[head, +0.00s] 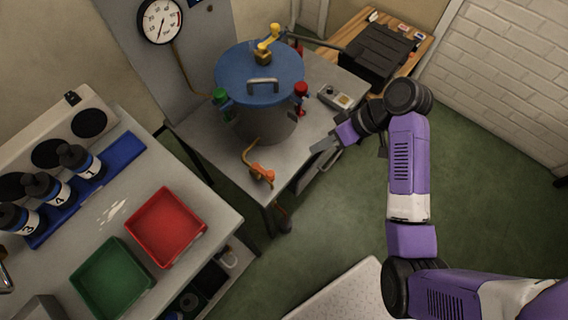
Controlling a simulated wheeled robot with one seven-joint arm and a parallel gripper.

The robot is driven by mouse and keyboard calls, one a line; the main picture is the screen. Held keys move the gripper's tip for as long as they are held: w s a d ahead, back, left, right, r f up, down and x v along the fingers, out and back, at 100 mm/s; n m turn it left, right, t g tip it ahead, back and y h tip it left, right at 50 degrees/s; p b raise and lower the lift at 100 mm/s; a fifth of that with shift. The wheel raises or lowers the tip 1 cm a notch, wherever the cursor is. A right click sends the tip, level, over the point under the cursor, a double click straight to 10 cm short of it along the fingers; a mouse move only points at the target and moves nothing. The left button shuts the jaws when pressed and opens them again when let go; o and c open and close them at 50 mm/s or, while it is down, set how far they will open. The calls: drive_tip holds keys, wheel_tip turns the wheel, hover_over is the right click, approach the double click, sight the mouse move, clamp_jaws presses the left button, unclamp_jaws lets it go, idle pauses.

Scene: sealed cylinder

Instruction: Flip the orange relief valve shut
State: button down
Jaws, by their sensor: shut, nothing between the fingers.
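The orange relief valve (262,173) sits at the front edge of the grey table, at the end of a curved brass pipe. The pipe stands in front of the large cylinder (268,125) with its blue lid. The valve's exact lever angle is too small to tell. My gripper (314,166) is shut and empty. It is to the right of the valve, near the table's right edge, apart from the valve.
A green knob (220,97) and a red knob (301,90) flank the cylinder, and a yellow fitting (268,42) tops it. A small grey box (336,97) lies behind my gripper. A bench with a red tray (166,226) and a green tray (112,279) stands left.

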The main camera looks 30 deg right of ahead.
drive_tip(key=shift+f, duration=0.1)
drive_tip(key=p, duration=0.2)
approach(263, 170)
drive_tip(key=shift+f, duration=1.6)
drive_tip(key=shift+s+a, duration=0.1)
drive_tip(key=shift+s, duration=0.2)
drive_tip(key=shift+s, duration=0.1)
